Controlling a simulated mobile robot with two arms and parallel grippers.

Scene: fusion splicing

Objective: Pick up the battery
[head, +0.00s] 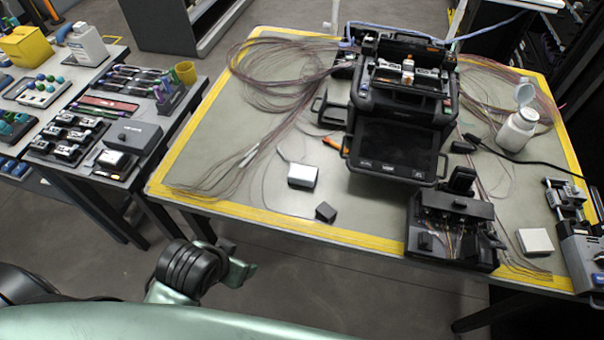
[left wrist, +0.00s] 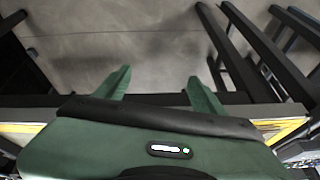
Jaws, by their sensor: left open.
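I cannot tell for sure which thing is the battery. A small dark block (head: 326,212) lies near the front edge of the yellow-bordered table (head: 262,190), and a flat dark grey box (head: 133,136) lies on the left table. My left gripper (head: 240,268) is in front of and below the table's front edge, apart from both. In the left wrist view my left gripper (left wrist: 160,85) has its two green fingers spread, with nothing between them and floor beyond. My right gripper is in neither view.
A black splicing machine (head: 395,145) stands at the table's back middle. White boxes (head: 303,175) (head: 535,241), a black device (head: 450,228), a white bottle (head: 517,130) and loose fibres (head: 270,90) share the table. The left table (head: 55,105) is crowded. The front-left tabletop has clear patches.

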